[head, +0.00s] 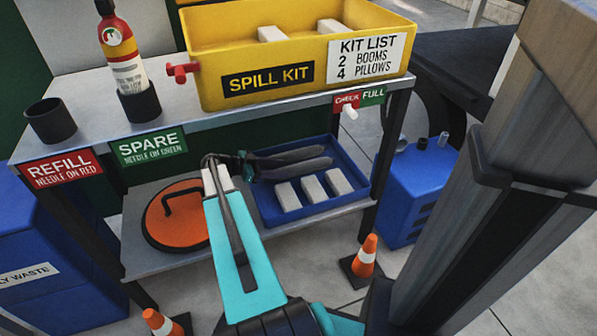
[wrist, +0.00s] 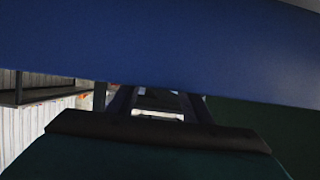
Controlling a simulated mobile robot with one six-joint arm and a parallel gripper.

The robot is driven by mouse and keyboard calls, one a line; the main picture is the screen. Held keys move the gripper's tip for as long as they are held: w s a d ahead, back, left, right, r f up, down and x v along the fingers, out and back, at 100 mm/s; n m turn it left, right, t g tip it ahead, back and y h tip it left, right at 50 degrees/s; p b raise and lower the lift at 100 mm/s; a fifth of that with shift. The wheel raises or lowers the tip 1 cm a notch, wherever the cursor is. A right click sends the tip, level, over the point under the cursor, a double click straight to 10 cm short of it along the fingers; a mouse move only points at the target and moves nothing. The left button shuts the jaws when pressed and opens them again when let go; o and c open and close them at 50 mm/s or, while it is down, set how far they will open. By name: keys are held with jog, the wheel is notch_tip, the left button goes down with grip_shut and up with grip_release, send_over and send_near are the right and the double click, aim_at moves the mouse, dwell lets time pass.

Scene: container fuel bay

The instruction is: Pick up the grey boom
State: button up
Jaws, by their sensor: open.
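Two long dark-grey rounded shapes, which look like the grey booms (head: 292,157), lie side by side across the back of the blue tray (head: 352,203) on the lower shelf. My gripper (head: 250,165) is at the tray's left side, close to the booms' left ends; its fingers are small and dark here, and I cannot tell whether they touch a boom. The jaws are open. In the wrist view my dark fingers (wrist: 158,103) reach away from me with a lit gap between them. A blue surface (wrist: 160,40) fills the top there; no boom can be made out.
Several pale pillows (head: 311,188) lie at the tray's front. An orange disc with a black handle (head: 176,215) is left of my arm. The upper shelf with the yellow spill kit bin (head: 215,92) overhangs.

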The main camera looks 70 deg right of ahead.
aim_at(289, 168)
jog(key=shift+s+d+f, duration=0.1)
jog(key=shift+s+d, duration=0.15)
jog(key=shift+s, duration=0.1)
jog(key=shift+b+x, duration=1.2)
jog(key=shift+x, duration=1.35)
jog(key=shift+c, duration=0.4)
jog(key=c, duration=0.8)
